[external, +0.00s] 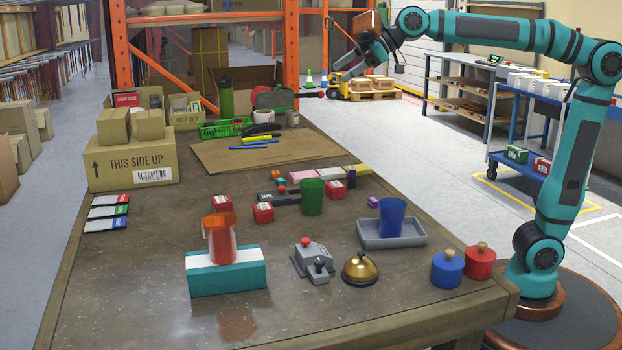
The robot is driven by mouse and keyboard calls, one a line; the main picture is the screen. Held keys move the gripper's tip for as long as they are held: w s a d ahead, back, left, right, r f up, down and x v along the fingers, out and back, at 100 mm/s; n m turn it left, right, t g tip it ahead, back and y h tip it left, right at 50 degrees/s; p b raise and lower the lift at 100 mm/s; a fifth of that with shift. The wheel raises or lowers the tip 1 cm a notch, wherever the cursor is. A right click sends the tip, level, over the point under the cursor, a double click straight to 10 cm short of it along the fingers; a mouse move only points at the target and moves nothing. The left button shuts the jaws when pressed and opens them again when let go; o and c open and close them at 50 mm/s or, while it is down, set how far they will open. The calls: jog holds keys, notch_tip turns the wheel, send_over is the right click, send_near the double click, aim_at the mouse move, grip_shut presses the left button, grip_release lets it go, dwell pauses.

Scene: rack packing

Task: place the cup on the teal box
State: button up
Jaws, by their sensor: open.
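A see-through orange-red cup (220,238) stands upright on the teal box (228,280), which has a white band along its top, at the front left of the table. A green cup (312,197) stands near the table's middle. A blue cup (392,216) stands in a grey tray (412,239) at the right. My gripper (368,60) is raised high beyond the table's far right, well away from all the cups. It is open; its small fingertips are hard to make out against the background.
A grey switch device (312,262) and a brass bell (360,269) stand right of the teal box. Blue (447,270) and red (479,263) knobbed weights stand near the right edge. Cardboard boxes (135,163) fill the back left. The front left tabletop is clear.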

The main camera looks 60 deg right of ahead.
jog(key=s+d+m+t+h, duration=0.2)
jog(key=s+d+m+t, duration=0.2)
jog(key=s+d, duration=1.05)
jog(key=s+d+f+m+t+h, duration=0.1)
jog(key=s+d+f+m+t, duration=0.1)
jog(key=s+d, duration=0.3)
jog(key=s+d+f+m+t+h, duration=0.1)
jog(key=s+d+f+m+h, duration=0.1)
jog(key=s+d, duration=0.3)
jog(key=shift+s+d+f+t, duration=0.35)
jog(key=shift+s+f, duration=0.4)
jog(key=shift+s, duration=0.4)
